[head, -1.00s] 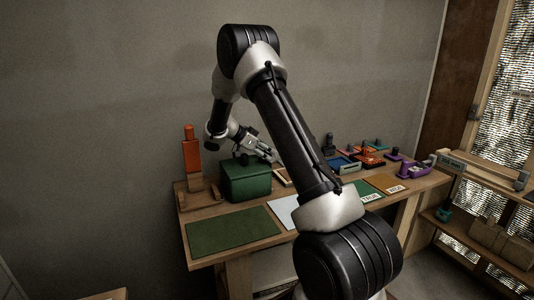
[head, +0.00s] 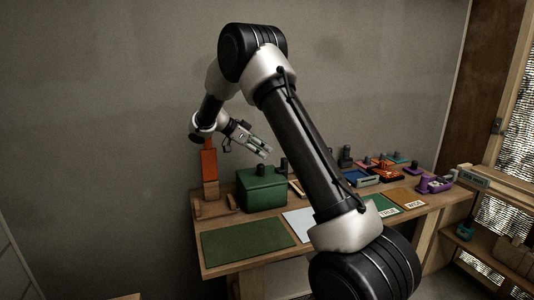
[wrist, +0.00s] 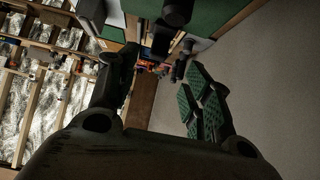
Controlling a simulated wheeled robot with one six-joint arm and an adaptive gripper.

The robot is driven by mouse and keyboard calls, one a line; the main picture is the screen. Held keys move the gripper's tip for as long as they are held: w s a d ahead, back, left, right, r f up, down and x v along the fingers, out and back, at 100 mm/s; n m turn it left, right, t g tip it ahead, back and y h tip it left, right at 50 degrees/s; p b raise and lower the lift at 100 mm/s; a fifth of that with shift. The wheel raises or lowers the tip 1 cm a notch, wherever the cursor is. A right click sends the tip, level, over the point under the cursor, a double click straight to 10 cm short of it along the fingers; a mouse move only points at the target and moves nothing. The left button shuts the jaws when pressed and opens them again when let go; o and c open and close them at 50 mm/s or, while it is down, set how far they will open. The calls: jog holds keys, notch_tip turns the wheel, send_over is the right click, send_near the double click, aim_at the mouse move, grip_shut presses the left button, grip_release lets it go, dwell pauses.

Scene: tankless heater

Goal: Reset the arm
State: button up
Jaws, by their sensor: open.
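My gripper (head: 264,150) is open and empty in the head view. It hangs in the air above the green box (head: 262,187) on the workbench, apart from it. In the wrist view my gripper (wrist: 158,88) shows its two fingers spread wide, with green pads on the right finger and nothing between them. My upper arm crosses the middle of the head view and hides part of the bench.
The wooden workbench (head: 222,261) holds a dark green mat (head: 247,240), an orange upright object (head: 209,165), a purple tool (head: 433,184) and several small coloured parts at the back right. A lower shelf (head: 480,238) stands right. The grey wall is behind.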

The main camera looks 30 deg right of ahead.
dwell(0.4)
jog(key=s+r+n+t+y, duration=0.1)
jog(key=s+r+n+y, duration=0.25)
jog(key=s+r, duration=0.45)
jog(key=s+r+n+y, duration=0.2)
jog(key=s+r+n, duration=0.25)
jog(key=s, duration=0.75)
jog(key=s+a+f+n+t+y, duration=0.1)
jog(key=s+n, duration=0.4)
jog(key=s, duration=0.5)
jog(key=s+a+f+n+t+y, duration=0.2)
jog(key=s+a+n, duration=0.4)
jog(key=s, duration=0.5)
jog(key=shift+f+n+t+y, duration=0.15)
jog(key=shift+n+t+y, duration=0.15)
jog(key=shift+t+y, duration=0.6)
